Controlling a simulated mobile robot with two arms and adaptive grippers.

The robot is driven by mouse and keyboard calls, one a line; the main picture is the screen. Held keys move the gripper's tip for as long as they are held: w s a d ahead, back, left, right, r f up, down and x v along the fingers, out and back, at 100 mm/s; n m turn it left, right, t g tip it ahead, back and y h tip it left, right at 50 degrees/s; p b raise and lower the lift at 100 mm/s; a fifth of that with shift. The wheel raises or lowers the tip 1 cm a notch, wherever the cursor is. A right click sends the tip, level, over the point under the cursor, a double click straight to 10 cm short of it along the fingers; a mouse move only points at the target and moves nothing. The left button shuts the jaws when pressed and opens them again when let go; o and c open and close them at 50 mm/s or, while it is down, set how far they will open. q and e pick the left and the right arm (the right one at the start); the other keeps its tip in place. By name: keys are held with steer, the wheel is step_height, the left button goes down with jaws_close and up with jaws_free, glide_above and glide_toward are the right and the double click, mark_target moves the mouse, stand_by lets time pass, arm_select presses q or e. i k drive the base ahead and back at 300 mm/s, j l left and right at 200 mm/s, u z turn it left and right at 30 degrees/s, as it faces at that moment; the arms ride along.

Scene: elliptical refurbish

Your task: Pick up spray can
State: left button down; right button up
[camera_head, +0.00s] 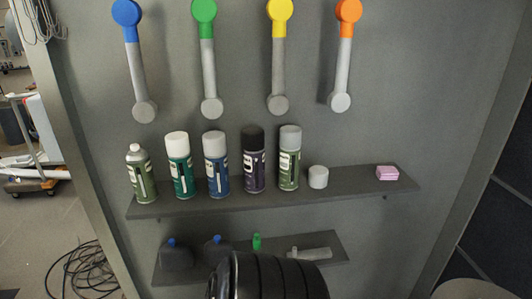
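Several spray cans stand upright in a row on the upper wall shelf (350,188). From left to right, they are an olive-green can without a cap (143,180), a green can with a white cap (180,170), a blue can with a grey cap (216,172), a dark can with a black cap (253,168) and a green can with a grey cap (289,166). A loose grey cap (318,177) sits to the right of the row. Neither of my grippers is clearly in view.
A pink block (387,173) lies at the shelf's right end. A lower shelf (334,248) holds dark blue-capped bottles (176,257) and small items. A black ribbed form (275,278) hides part of it. Coloured-ended levers (208,70) hang above; cables (85,270) lie left.

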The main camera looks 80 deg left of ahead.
mark_target(139, 162)
steer(key=k+j+u, duration=0.1)
steer(key=u, duration=0.35)
steer(key=k+j+u, duration=0.2)
steer(key=u, duration=0.25)
steer(key=k+j+u, duration=0.1)
steer(key=u, duration=0.35)
steer(key=k+j+u, duration=0.1)
steer(key=j+u, duration=0.35)
steer(key=k+j+u, duration=0.15)
steer(key=j, duration=0.65)
steer(key=j+u, duration=0.15)
steer(key=j, duration=0.65)
steer(key=z, duration=1.95)
steer(key=u, duration=1.95)
